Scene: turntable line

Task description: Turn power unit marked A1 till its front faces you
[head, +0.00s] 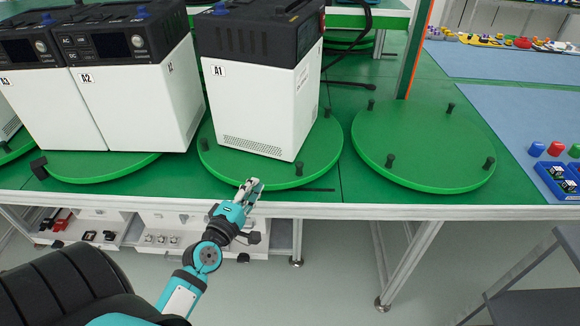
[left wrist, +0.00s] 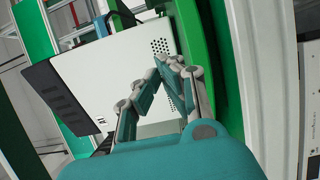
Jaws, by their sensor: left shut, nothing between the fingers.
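The power unit marked A1 (head: 255,108) is a white box with a black top. It stands on a round green turntable (head: 312,170) with dark pegs on its rim. A plain white side with the A1 label and a vent grille at the bottom is turned towards me. The unit also shows in the left wrist view (left wrist: 110,72), tilted in the picture. My left gripper (head: 252,185) is shut and empty at the near rim of this turntable, below the unit. In the left wrist view its fingers (left wrist: 170,62) are close together before the vented side. My right gripper is not in view.
Unit A2 (head: 125,105) and unit A3 (head: 35,110) stand to the left with control panels showing. An empty green turntable (head: 420,150) lies to the right, beside a green post (head: 413,50). Blue mats and small coloured parts are further right.

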